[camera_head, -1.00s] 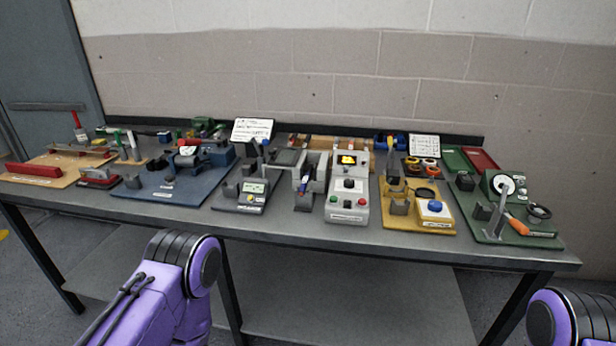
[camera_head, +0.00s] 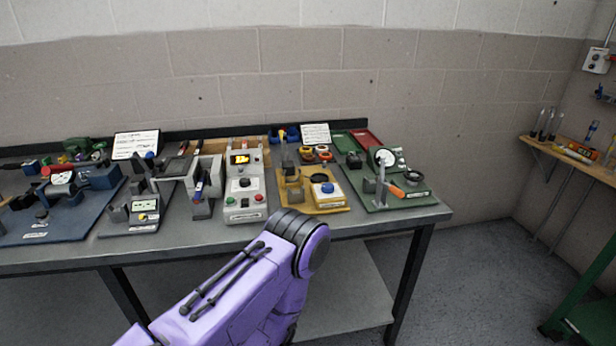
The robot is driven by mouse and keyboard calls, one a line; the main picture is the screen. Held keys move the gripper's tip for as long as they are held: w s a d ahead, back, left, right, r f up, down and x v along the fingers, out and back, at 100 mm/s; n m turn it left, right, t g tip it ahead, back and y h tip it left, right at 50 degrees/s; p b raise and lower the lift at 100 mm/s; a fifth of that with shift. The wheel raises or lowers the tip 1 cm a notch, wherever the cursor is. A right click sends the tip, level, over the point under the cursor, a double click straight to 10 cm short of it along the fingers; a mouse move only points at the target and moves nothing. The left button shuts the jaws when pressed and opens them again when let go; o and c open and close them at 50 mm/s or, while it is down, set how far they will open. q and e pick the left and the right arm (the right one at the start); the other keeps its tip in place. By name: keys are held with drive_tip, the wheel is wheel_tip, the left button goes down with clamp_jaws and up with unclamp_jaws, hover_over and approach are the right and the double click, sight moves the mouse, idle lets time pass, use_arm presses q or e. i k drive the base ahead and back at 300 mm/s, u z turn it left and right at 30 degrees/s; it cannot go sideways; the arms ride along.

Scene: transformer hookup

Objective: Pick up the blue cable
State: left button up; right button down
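I cannot make out a blue cable for certain. A small dark-blue item (camera_head: 291,134) lies at the back of the workbench (camera_head: 330,228), left of a white card, too small to tell if it is a cable. Colored rings (camera_head: 307,153), which look like tape or coiled wire, sit in front of that card. A purple link of my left arm rises from the bottom of the picture, in front of the bench. Neither gripper shows.
The bench holds a blue board (camera_head: 67,214), a grey control box (camera_head: 244,190), a yellow board (camera_head: 313,196) and a green board (camera_head: 389,191). A wooden wall shelf (camera_head: 573,161) with tools is at the right. Open floor lies between bench and shelf.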

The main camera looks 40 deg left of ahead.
sight(200, 187)
drive_tip(key=z, duration=1.45)
drive_tip(key=k, duration=1.9)
drive_tip(key=u, duration=1.95)
drive_tip(key=i, duration=0.45)
